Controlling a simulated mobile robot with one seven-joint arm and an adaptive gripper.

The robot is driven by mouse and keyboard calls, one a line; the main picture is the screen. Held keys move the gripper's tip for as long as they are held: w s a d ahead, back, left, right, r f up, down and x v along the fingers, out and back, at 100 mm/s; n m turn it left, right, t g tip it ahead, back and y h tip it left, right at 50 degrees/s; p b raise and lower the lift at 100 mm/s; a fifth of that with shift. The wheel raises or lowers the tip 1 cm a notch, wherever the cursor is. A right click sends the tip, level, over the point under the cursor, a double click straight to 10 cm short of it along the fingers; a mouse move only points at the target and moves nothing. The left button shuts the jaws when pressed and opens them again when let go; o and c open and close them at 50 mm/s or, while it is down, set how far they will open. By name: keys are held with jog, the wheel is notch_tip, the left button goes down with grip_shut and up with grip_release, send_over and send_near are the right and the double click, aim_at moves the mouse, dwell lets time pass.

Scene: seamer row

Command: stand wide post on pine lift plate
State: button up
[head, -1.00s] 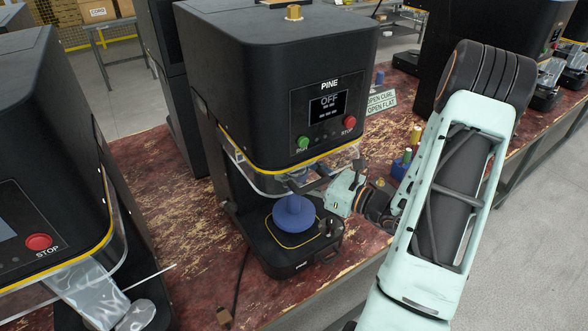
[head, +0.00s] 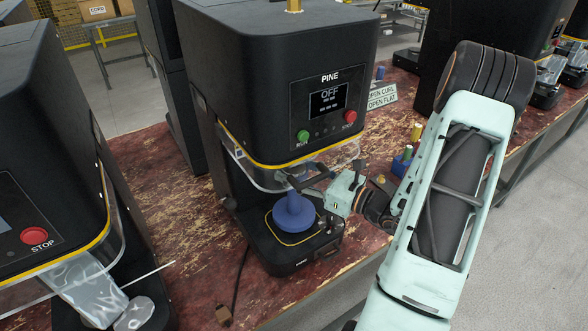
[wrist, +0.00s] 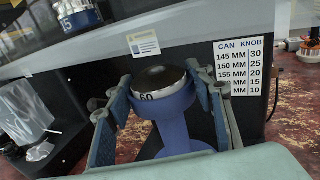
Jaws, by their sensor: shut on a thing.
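The blue wide post (head: 293,208) has a broad round base and a narrower stem. It is upright over the black lift plate (head: 300,243) with a yellow outline, under the PINE machine's head (head: 290,90). Its base is at the plate, but I cannot tell whether it fully rests there. My gripper (head: 308,181) comes in from the right and is shut on the post's upper part. In the wrist view the post (wrist: 172,128) shows a dark domed top and the mark 60, between my gripper's fingers (wrist: 165,108).
A clear guard (head: 262,178) hangs below the machine's head, close above my gripper. A blue holder (head: 401,164) with coloured pegs stands to the right. A can-and-knob chart (wrist: 241,68) is on the machine. Another seamer (head: 50,150) stands at left.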

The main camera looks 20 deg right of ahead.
jog(key=shift+f, duration=0.25)
jog(key=o, duration=1.8)
jog(key=shift+f, duration=0.1)
jog(key=v, duration=1.2)
